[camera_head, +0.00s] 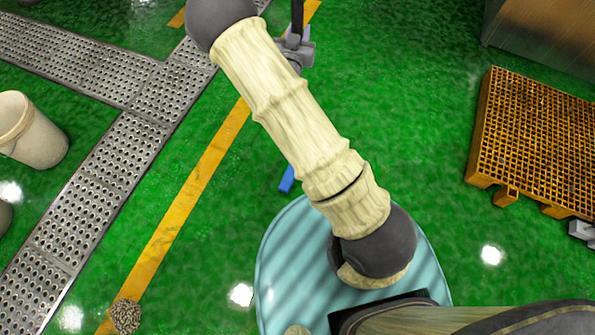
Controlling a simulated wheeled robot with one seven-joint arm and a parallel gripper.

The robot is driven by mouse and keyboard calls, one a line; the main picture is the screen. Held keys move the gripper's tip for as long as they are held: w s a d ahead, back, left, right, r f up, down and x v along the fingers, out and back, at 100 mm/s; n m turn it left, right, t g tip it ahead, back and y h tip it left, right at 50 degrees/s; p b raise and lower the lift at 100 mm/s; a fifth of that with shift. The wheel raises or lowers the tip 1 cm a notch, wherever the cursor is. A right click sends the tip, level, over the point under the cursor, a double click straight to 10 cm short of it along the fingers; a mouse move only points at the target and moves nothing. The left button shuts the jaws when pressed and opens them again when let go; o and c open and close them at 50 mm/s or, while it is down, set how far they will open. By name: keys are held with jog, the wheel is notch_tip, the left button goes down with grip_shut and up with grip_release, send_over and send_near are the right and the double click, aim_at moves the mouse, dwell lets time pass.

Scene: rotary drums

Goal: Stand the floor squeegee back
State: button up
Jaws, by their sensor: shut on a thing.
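My gripper (294,50) shows at the top centre, partly behind my own pale arm. It is shut on the floor squeegee, at a dark pole (297,14) that runs up out of the top of the view. A short blue piece (287,179) shows below, beside the arm and in line with the pole; it looks like part of the squeegee. My arm hides the stretch between them, so I cannot see whether they join. I cannot tell whether the squeegee touches the floor.
Perforated metal drain covers (102,163) and a yellow floor line (190,200) cross the green floor at left. A pale bucket (35,140) stands at far left. A brown bristly lump (126,316) lies bottom left. An orange grating pallet (535,135) is at right, below a metal box (545,35).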

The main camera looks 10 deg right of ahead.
jog(key=shift+w+d+r+b, duration=0.2)
jog(key=shift+w+r+b, duration=0.4)
jog(key=shift+r+b, duration=0.15)
jog(key=shift+w+r, duration=0.15)
jog(key=shift+r, duration=0.25)
jog(key=shift+d, duration=0.1)
notch_tip(320, 180, down, 6)
jog(key=shift+b, duration=0.35)
jog(key=shift+f, duration=0.2)
jog(key=shift+f, duration=1.8)
jog(key=shift+f+b, duration=0.1)
jog(key=shift+b, duration=0.2)
jog(key=o, duration=1.1)
jog(key=shift+f, duration=0.1)
